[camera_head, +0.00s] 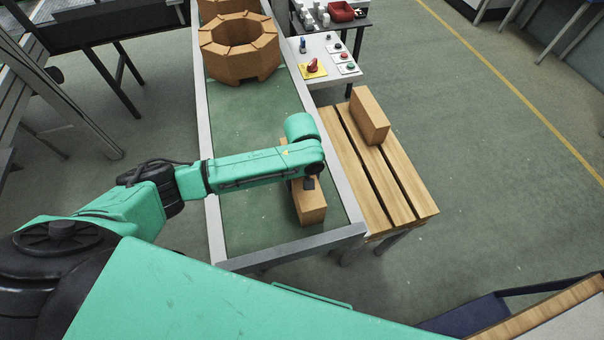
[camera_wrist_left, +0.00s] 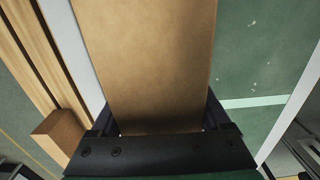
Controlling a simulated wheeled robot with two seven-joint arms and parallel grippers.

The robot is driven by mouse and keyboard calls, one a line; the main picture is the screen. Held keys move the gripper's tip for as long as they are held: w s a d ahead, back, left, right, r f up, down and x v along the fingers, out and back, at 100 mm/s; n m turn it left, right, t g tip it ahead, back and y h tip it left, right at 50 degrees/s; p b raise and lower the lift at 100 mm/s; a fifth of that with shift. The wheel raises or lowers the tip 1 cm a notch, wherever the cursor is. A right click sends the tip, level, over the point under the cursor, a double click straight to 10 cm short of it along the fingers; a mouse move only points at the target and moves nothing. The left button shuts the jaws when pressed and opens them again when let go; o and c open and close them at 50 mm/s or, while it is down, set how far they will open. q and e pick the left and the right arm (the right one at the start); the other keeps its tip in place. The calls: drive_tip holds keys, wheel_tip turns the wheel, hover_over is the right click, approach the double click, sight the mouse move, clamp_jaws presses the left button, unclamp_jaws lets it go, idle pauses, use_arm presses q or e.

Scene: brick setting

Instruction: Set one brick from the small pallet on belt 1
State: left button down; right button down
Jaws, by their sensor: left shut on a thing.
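My left gripper (camera_head: 309,184) is shut on a tan brick (camera_head: 310,208), at the near end of the green belt (camera_head: 243,215). In the left wrist view the brick (camera_wrist_left: 150,60) fills the space between the dark jaws (camera_wrist_left: 160,125). The belt surface also shows in that view (camera_wrist_left: 258,60). I cannot tell whether the brick's underside touches the belt. The small slatted wooden pallet (camera_head: 405,190) stands right of the belt, with another brick (camera_head: 369,115) upright on its far part. My right gripper is not in view.
A ring of stacked bricks (camera_head: 242,66) sits at the belt's far end. A white control table (camera_head: 338,75) with buttons and a red switch stands beyond the pallet. Metal rails (camera_head: 340,175) edge the belt. The belt between ring and my arm is clear.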

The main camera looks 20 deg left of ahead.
use_arm(q)
drive_tip(key=shift+r, duration=0.1)
unclamp_jaws()
drive_tip(key=shift+s, duration=0.1)
wheel_tip(320, 180, up, 12)
drive_tip(key=shift+r+b, duration=0.1)
drive_tip(key=shift+b, duration=0.45)
